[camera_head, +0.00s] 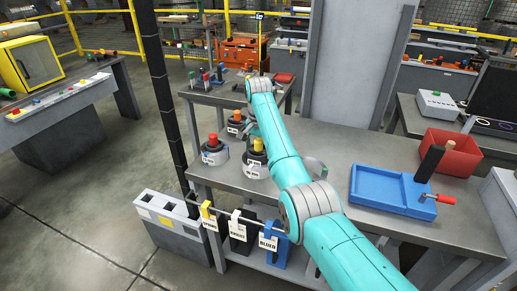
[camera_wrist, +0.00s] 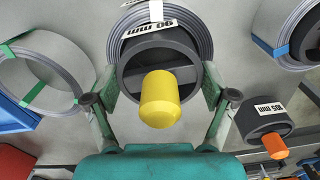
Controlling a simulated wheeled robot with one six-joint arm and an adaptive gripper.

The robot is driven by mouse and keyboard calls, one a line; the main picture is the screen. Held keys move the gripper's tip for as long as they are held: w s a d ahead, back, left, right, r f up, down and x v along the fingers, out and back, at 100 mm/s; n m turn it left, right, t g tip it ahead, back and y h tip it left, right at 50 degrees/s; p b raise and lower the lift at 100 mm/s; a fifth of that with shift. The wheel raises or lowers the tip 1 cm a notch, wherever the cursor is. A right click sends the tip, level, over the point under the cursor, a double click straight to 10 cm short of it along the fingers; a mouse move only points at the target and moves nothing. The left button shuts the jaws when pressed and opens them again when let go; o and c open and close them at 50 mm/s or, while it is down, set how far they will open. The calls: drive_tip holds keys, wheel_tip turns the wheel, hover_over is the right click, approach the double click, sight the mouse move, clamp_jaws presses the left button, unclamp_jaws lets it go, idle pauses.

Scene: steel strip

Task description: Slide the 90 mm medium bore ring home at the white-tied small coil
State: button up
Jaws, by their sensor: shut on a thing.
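My gripper (camera_wrist: 160,108) is shut on the dark 90 mm ring (camera_wrist: 125,72) in the wrist view, one finger on each side. A yellow knob (camera_wrist: 159,98) stands up from the ring's middle. The ring's white "90 mm" label (camera_wrist: 150,27) reads upside down. The grey coil (camera_wrist: 203,35) with a white tie (camera_wrist: 156,10) shows directly behind the ring and around its upper edge. I cannot tell how deep the ring sits in it. The yellow knob also shows in the head view (camera_head: 258,145), left of my arm. The gripper's fingers cannot be made out there.
A green-tied coil (camera_wrist: 40,80) lies left in the wrist view. A "105 mm" ring (camera_wrist: 262,118) with an orange knob and another coil (camera_wrist: 275,25) are at the right. In the head view, a blue tray (camera_head: 365,190) and red bin (camera_head: 450,150) stand right of my arm.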

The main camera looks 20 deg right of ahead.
drive_tip(key=shift+f, duration=1)
drive_tip(key=o, duration=1.1)
wheel_tip(320, 180, up, 12)
drive_tip(key=shift+f, duration=0.1)
